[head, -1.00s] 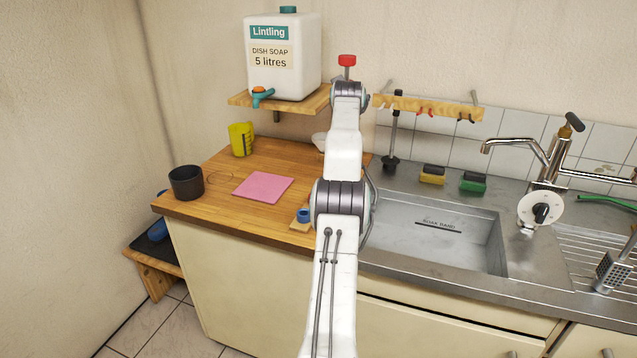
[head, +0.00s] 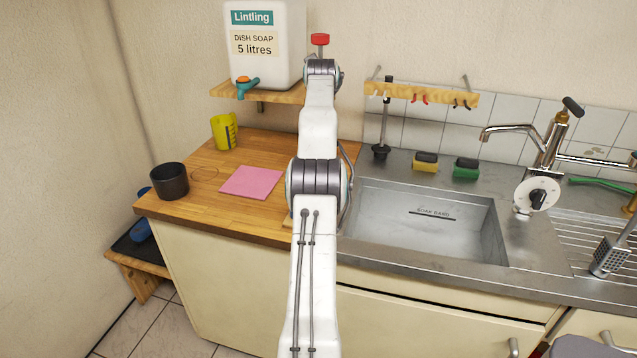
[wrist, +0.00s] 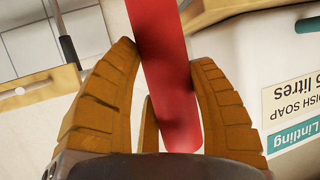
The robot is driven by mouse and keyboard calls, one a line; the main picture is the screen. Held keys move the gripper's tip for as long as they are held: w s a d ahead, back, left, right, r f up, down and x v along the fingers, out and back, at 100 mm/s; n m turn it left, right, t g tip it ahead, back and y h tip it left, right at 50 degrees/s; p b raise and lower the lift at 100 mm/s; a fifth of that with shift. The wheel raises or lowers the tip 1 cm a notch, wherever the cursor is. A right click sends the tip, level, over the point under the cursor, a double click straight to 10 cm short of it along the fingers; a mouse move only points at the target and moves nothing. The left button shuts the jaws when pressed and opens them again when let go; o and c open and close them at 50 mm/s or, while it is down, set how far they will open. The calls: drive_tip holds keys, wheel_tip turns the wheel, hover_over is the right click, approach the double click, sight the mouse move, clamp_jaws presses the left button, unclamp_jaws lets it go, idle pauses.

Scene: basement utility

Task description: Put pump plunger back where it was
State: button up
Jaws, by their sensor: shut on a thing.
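In the wrist view my gripper (wrist: 166,52) has its ribbed brown fingers shut on a red cylindrical part (wrist: 158,25). It looks like the handle of the pump plunger, but I cannot tell for sure. A red knob on a short grey stem (head: 320,39) shows above the top of my arm in the head view, in front of the wall. The gripper fingers are hidden there behind my arm.
A white dish soap canister (head: 265,60) with a blue-orange tap stands on a wall shelf (head: 285,95). The wooden worktop holds a black pot (head: 169,181), a yellow jug (head: 224,131) and a pink cloth (head: 252,181). The sink (head: 425,235), sponges and brass-topped tap (head: 548,140) lie right.

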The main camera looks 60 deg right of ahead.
drive_tip(key=shift+s+a, duration=0.1)
drive_tip(key=shift+s, duration=0.05)
drive_tip(key=shift+f+b, duration=1.15)
drive_tip(key=shift+f, duration=4.15)
drive_tip(key=o, duration=1.2)
drive_tip(key=shift+f, duration=0.15)
drive_tip(key=shift+o, duration=0.2)
